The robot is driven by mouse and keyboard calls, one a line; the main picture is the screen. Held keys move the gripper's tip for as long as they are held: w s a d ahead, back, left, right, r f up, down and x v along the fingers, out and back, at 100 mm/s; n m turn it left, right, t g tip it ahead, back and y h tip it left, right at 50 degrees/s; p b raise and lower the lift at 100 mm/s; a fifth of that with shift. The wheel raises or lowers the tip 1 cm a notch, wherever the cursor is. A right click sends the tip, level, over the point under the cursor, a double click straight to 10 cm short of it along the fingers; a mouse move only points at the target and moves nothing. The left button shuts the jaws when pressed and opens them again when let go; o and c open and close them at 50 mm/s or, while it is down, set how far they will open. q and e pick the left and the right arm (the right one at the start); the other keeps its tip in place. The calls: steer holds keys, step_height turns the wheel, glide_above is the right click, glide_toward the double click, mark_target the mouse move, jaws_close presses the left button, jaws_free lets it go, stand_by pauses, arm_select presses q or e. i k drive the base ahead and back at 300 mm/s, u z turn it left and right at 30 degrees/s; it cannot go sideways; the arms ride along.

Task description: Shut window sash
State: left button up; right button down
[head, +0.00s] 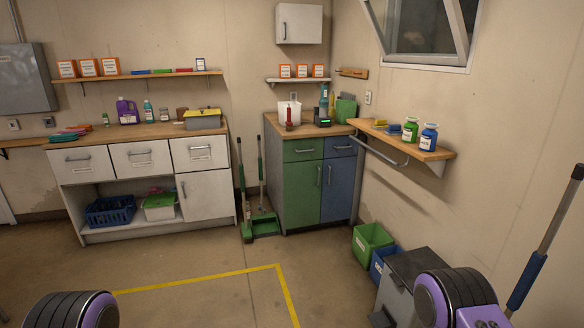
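The window (425,62) is set in the right-hand wall at the top of the head view, and its upper part is cut off by the picture edge. Its white sash (460,32) stands at a slant to the surrounding frame, so it looks open. Dark glass shows behind it. No handle on the sash can be made out. Neither gripper is in view. Only rounded black and purple parts of my own arms show at the bottom left and bottom right, well below and away from the window.
Below the window, a wooden wall shelf (415,146) with a rail holds green and blue jars (428,137). Green and blue bins (372,243) and a grey bin (415,268) stand below. A blue-gripped pole (527,280) rises at right. The yellow-marked floor (210,295) is clear.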

mark_target(453, 9)
steer(key=z, duration=0.15)
steer(key=i, duration=2.5)
steer(key=z, duration=0.2)
